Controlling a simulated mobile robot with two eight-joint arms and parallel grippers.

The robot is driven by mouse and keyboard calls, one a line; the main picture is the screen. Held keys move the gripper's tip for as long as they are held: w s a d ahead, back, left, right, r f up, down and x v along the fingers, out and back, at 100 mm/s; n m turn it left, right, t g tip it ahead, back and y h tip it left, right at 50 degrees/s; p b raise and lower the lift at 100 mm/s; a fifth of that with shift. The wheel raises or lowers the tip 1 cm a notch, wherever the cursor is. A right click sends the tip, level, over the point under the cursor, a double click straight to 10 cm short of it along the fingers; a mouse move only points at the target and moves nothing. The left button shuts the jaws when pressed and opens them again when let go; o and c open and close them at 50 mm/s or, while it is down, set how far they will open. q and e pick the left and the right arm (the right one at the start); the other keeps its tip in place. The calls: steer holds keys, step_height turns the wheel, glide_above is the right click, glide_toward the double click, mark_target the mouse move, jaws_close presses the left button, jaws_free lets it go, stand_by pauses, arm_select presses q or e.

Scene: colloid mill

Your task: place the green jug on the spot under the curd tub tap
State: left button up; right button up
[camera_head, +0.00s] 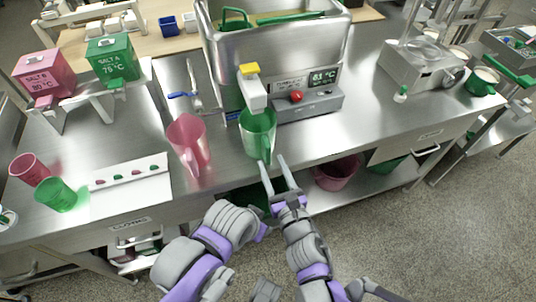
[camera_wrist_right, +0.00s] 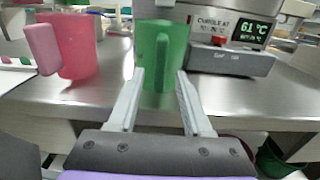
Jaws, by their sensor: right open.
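The green jug (camera_head: 257,135) stands upright on the steel bench, directly below the tap (camera_head: 252,88) with the yellow top on the front of the steel curd tub (camera_head: 232,72). Its handle faces me. My right gripper (camera_head: 273,163) is open and empty, just in front of the jug at the bench edge. In the wrist view its fingertips (camera_wrist_right: 159,75) are spread to either side of the handle's line. My left gripper is not visible.
A pink jug (camera_head: 188,143) stands close on the left, also in the wrist view (camera_wrist_right: 75,45). A control box (camera_head: 310,103) with a red button is at right. Pink (camera_head: 30,170) and green cups (camera_head: 57,195) sit far left.

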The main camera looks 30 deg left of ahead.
steer(key=v, duration=0.8)
steer(key=w+d+f+m+h, duration=0.1)
steer(key=w+d+m+h, duration=0.25)
steer(key=d+m, duration=0.3)
steer(key=w+d+f+m+t+h, duration=0.1)
steer(key=w+d+m+h, duration=0.1)
steer(key=d+m+h, duration=0.35)
steer(key=w+d+f+m+h, duration=0.2)
steer(key=d+m, duration=0.5)
steer(key=m, duration=0.3)
steer(key=s+d+f+m+g+h, duration=0.1)
steer(key=s+d+m+g, duration=0.3)
steer(key=m, duration=0.8)
steer(key=s+d+f+m+g+h, duration=0.1)
steer(key=s+d+f+m+g, duration=0.2)
steer(key=s+d+m, duration=0.6)
steer(key=f+m, duration=0.1)
steer(key=m, duration=0.2)
steer(key=shift+s+g+h, duration=0.4)
steer(key=shift+a, duration=0.1)
